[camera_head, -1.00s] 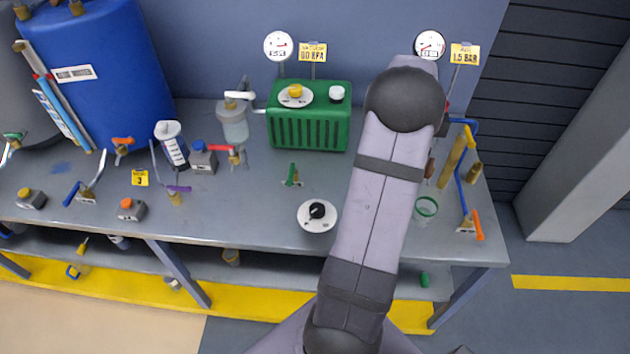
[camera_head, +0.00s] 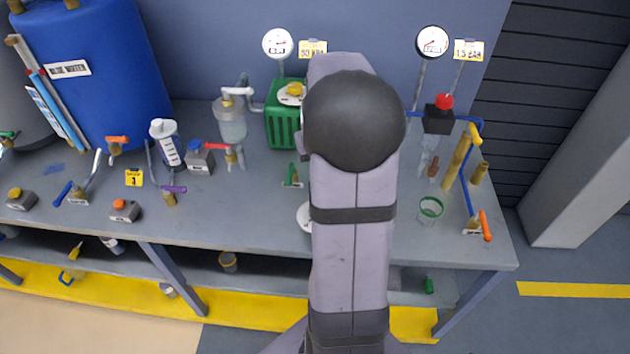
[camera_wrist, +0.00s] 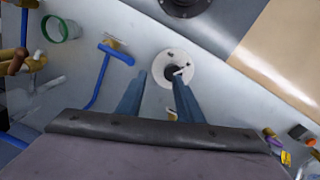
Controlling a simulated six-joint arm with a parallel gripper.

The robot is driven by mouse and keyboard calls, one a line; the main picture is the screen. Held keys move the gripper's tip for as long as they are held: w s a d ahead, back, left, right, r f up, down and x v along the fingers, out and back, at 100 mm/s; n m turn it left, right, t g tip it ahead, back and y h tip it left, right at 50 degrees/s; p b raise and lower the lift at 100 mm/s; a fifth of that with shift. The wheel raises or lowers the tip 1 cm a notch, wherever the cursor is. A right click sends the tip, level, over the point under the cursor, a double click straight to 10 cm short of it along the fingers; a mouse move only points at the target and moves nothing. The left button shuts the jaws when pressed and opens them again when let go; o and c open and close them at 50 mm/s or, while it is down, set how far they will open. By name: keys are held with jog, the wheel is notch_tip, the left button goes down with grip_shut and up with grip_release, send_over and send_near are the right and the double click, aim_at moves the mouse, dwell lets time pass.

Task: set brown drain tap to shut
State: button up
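A small brown handle (camera_head: 433,166), which looks like the brown drain tap, sits under the black block with the red knob at the bench's right side. It is small, and I cannot tell its setting. My gripper (camera_wrist: 160,76) shows in the wrist view with two blue-grey fingers apart and nothing between them. In that view it is above the bench near the white dial with the black knob (camera_wrist: 175,66). Brownish fittings show at the left edge of the wrist view (camera_wrist: 14,62), but I cannot tell whether the tap is among them. In the head view my arm hides the gripper.
The green-rimmed cup (camera_head: 430,208), blue pipe (camera_head: 464,185) and orange-handled valve (camera_head: 486,226) crowd the bench's right end. The green box (camera_head: 283,125) is partly behind my arm. A red-handled valve (camera_head: 222,147) stands left of it. The bench's front middle is mostly clear.

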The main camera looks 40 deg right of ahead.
jog(key=shift+w+a+r+n+b, duration=0.2)
jog(key=shift+w+a+n+b, duration=0.3)
jog(key=shift+w+a, duration=0.8)
jog(key=m+g+p, duration=0.1)
jog(key=m+p, duration=0.6)
jog(key=m, duration=0.2)
send_near(433, 167)
jog(key=shift+s+d+f+p, duration=0.15)
jog(key=shift+f+p, duration=0.25)
jog(key=shift+f, duration=0.95)
jog(key=shift+s+f+p, duration=0.2)
jog(key=shift+f+p, duration=0.15)
jog(key=shift+f, duration=0.95)
jog(key=shift+s+d+f+p, duration=0.15)
jog(key=shift+f+p, duration=0.25)
jog(key=shift+f, duration=0.95)
jog(key=shift+a, duration=0.1)
grip_shut()
